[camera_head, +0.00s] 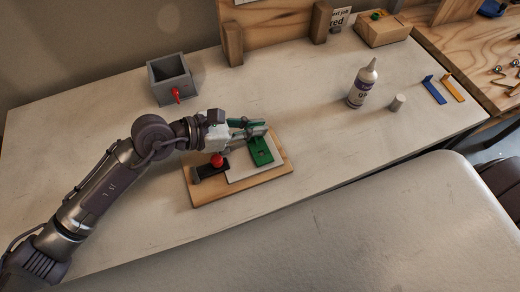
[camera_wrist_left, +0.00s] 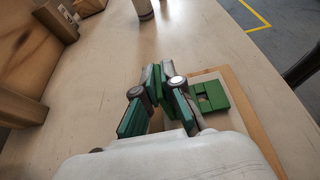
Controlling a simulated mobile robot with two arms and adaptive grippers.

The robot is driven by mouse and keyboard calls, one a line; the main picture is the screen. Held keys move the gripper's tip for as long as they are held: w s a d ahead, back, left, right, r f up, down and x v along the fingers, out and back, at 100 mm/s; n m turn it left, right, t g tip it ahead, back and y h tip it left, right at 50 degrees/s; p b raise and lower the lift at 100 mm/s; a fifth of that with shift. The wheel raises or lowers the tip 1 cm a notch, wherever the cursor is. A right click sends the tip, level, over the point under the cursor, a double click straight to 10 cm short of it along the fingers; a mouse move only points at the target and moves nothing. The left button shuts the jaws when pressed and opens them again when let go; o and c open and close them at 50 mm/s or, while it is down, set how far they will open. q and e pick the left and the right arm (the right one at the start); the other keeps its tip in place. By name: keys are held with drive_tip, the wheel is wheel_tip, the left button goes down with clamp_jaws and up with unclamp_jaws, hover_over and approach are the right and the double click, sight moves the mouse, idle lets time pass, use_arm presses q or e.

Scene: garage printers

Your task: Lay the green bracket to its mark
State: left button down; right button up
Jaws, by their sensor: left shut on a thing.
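My left gripper (camera_head: 262,129) is shut on the green bracket (camera_wrist_left: 155,85), whose upright green part shows between the fingertips in the left wrist view. Under and beside the fingertips, a flat green piece with a square opening (camera_head: 262,153) lies over the white pad (camera_head: 240,175) on the wooden board. It also shows right of the fingers in the left wrist view (camera_wrist_left: 212,97). The fingers hide where the two green parts meet, so I cannot tell whether they are joined. The mark itself is not clearly visible. My right gripper is not in view.
A red-knobbed clamp (camera_head: 215,163) sits on the board's (camera_head: 210,194) left side. A grey open box (camera_head: 169,80) stands behind left. A bottle (camera_head: 361,85), a small grey cylinder (camera_head: 397,103), a blue bracket (camera_head: 435,92) and an orange bracket (camera_head: 453,90) are to the right.

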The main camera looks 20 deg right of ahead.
use_arm(q)
drive_tip(key=shift+f, duration=0.3)
drive_tip(key=c, duration=1.2)
unclamp_jaws()
